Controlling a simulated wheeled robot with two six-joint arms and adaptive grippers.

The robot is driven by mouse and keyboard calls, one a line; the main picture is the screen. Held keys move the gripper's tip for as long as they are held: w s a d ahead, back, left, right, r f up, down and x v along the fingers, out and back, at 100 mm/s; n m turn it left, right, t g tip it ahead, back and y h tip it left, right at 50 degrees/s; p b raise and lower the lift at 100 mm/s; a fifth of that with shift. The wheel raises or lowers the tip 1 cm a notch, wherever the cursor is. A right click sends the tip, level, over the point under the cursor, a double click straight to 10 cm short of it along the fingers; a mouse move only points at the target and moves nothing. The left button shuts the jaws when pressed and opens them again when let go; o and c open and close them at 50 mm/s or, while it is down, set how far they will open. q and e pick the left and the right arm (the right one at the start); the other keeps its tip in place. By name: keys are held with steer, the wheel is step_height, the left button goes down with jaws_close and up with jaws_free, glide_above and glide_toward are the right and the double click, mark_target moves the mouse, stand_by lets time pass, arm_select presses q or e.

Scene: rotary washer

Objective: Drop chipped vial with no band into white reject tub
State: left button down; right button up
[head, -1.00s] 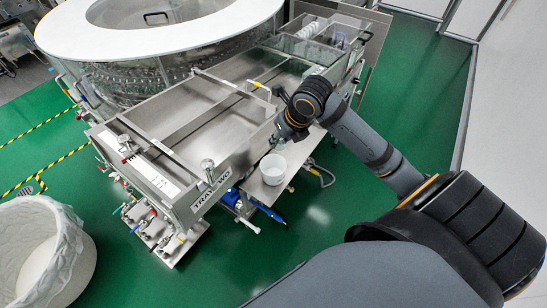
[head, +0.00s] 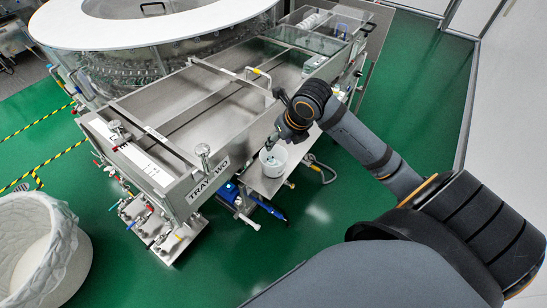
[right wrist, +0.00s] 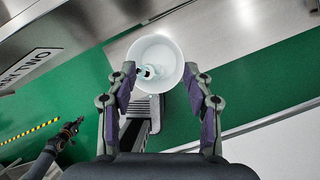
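The white reject tub (head: 275,164) stands on a small metal shelf beside the tray. In the right wrist view, the tub (right wrist: 172,44) lies beyond and between my fingertips. A small clear, pale-blue-tinted vial (right wrist: 149,72) shows against its inside, with a dark spot at one end; a chip or band cannot be made out. My right gripper (right wrist: 160,70) has its fingers wide apart on both sides of the tub's outline, and neither finger touches the vial. In the head view this gripper (head: 271,143) is at the tub's rim. A dark gripper, apparently my left (right wrist: 70,130), shows small at lower left.
The steel tray (head: 215,118) and the round washer (head: 165,60) are left of my right arm. A large lined bin (head: 40,245) stands at lower left. Blue parts and hoses (head: 265,208) sit below the shelf. Green floor is open in front.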

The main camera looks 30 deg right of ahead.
step_height(320, 180, up, 10)
stand_by(0.6)
stand_by(0.5)
